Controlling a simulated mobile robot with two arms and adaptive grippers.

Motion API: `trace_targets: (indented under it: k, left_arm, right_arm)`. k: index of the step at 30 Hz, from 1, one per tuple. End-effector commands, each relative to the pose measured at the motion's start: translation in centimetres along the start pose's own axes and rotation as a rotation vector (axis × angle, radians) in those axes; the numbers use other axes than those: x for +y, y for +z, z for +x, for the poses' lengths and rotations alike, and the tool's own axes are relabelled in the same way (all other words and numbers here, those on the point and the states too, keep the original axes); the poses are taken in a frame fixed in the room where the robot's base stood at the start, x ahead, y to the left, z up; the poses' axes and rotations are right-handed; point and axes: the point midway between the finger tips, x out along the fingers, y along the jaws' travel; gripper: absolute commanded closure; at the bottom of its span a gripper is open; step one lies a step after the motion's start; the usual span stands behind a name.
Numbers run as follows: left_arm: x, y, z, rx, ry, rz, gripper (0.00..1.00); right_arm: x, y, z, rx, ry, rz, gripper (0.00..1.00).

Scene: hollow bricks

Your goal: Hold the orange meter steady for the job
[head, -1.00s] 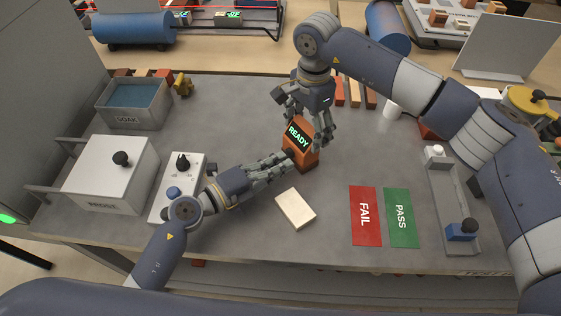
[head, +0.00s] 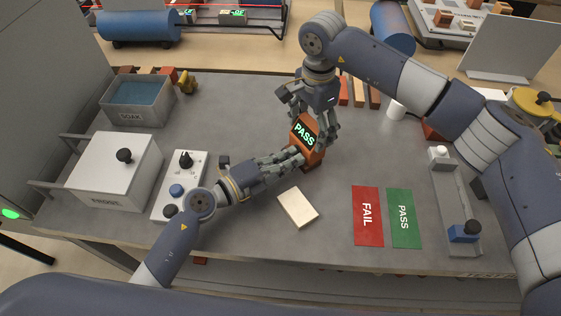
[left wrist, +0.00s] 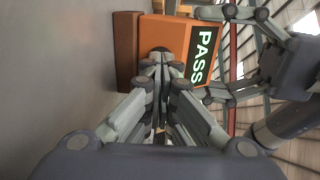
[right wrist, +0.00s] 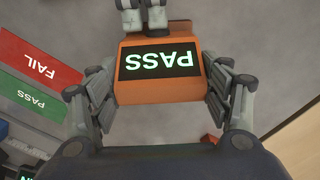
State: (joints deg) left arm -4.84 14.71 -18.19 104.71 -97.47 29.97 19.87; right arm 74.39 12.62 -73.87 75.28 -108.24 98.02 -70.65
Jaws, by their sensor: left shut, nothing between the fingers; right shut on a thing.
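The orange meter (head: 308,151) stands on the grey table with green "PASS" lit on its dark screen. It also shows in the left wrist view (left wrist: 173,36) and the right wrist view (right wrist: 160,95). My right gripper (head: 311,119) is shut on the meter from above, one finger on each side. My left gripper (head: 297,155) is shut and empty, its fingertips at the meter's front side. In the left wrist view these fingertips (left wrist: 162,62) meet a dark round spot on the meter's side, mostly hidden behind them.
A pale block (head: 297,208) lies in front of the meter. Red FAIL (head: 367,216) and green PASS (head: 403,217) mats lie to the right. A dial box (head: 181,184), a white lidded box (head: 113,172) and a SOAK tub (head: 163,121) stand left. Free table lies behind the dial box.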

Motion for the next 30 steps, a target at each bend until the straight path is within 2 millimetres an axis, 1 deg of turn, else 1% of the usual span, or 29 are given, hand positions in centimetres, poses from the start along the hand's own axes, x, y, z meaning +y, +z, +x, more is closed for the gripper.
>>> trace_targets:
  k: [1, 5, 8, 15, 18, 21, 25, 30]
  left_arm:
    - [0.0, -0.1, -0.1, 0.001, -0.001, 0.0, 1.0]
    - [0.1, -0.1, -1.3, 0.002, 0.001, 0.0, 1.0]
    - [0.2, -0.1, -3.2, 0.001, 0.004, 0.0, 1.0]
    - [0.2, -0.1, -8.8, 0.0, 0.005, -0.001, 1.0]
    - [0.2, -0.1, -10.6, -0.001, 0.004, -0.001, 1.0]
    - [0.1, -0.1, -12.1, 0.001, 0.003, -0.001, 1.0]
    - [0.1, 0.0, -13.4, -0.001, 0.002, -0.001, 1.0]
    - [0.0, -0.1, -14.0, 0.0, 0.0, 0.001, 1.0]
  right_arm:
    - [0.0, 0.6, 0.2, -0.01, 0.002, -0.008, 0.47]
    - [0.0, 0.5, 0.2, -0.01, 0.002, -0.008, 0.47]
    - [0.0, 0.5, 0.2, -0.009, 0.001, -0.007, 0.48]
    - [0.0, 0.3, 0.1, -0.006, 0.001, -0.005, 0.48]
    - [0.0, 0.3, 0.1, -0.006, 0.001, -0.004, 0.48]
    - [0.0, 0.3, 0.1, -0.005, 0.0, -0.003, 0.48]
    - [0.0, 0.2, 0.1, -0.004, 0.0, -0.003, 0.48]
    - [0.0, 0.2, 0.1, -0.003, 0.0, -0.002, 0.48]
